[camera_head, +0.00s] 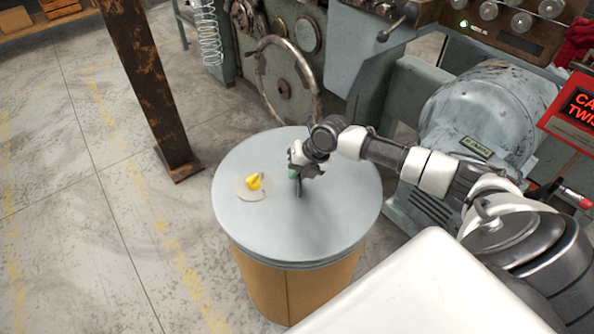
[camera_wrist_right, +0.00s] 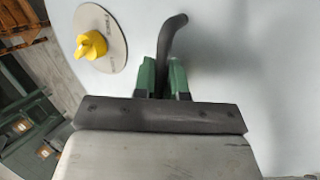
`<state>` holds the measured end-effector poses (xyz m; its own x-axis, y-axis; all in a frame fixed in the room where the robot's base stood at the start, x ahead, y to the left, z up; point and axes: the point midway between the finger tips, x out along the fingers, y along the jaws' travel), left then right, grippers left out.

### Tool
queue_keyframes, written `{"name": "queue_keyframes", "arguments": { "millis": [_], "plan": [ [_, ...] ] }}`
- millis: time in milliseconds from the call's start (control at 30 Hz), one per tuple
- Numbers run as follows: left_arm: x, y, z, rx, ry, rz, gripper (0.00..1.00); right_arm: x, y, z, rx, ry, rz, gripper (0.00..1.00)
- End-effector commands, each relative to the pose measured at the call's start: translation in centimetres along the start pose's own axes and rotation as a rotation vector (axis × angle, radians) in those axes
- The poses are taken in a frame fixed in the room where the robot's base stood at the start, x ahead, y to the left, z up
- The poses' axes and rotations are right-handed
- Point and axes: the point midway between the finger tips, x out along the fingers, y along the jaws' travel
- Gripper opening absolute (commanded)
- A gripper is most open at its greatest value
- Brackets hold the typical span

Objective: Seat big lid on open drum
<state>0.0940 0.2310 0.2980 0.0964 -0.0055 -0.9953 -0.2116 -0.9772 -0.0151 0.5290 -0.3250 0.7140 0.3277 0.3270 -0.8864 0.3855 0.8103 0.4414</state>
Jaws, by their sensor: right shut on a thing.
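The big lid (camera_head: 285,225) is a flat, round grey disc on top of the tan drum (camera_head: 290,290). It covers the drum's top; I cannot tell whether its rim is fully seated. A dark handle (camera_wrist_right: 175,38) stands up from the lid. My right gripper (camera_head: 296,176) is over the lid's middle. In the right wrist view, its green fingers (camera_wrist_right: 162,78) are shut on the handle. A small pale disc (camera_head: 246,188) with a yellow knob (camera_head: 253,182) lies on the lid, left of the handle. My left gripper is not in view.
A grey machine with a handwheel (camera_head: 288,80) stands behind the drum. A large motor housing (camera_head: 485,115) is at the right. A rusty post (camera_head: 150,85) stands at the left. The floor (camera_head: 80,220) left of the drum is clear.

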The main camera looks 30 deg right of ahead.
Motion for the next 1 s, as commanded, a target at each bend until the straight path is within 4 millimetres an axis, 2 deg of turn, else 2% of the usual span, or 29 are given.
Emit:
{"name": "queue_keyframes", "arguments": {
  "millis": [333,367,533,733,933,1000],
  "plan": [
    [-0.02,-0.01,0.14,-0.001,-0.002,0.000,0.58,-0.11,0.15,0.15,-0.001,-0.004,0.004,0.00],
    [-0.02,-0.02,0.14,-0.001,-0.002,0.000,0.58,-0.11,0.15,0.15,-0.001,-0.004,0.005,0.14],
    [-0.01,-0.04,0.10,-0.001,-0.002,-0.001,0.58,-0.07,0.13,0.11,-0.001,-0.003,0.004,0.40],
    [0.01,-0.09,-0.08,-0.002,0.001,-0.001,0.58,0.01,0.05,0.05,-0.001,-0.001,0.002,0.42],
    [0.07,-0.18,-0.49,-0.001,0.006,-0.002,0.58,0.16,-0.10,-0.08,0.000,0.002,-0.002,0.71],
    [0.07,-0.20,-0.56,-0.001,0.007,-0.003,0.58,0.13,-0.08,-0.06,0.000,0.001,-0.001,0.72]
  ]
}}
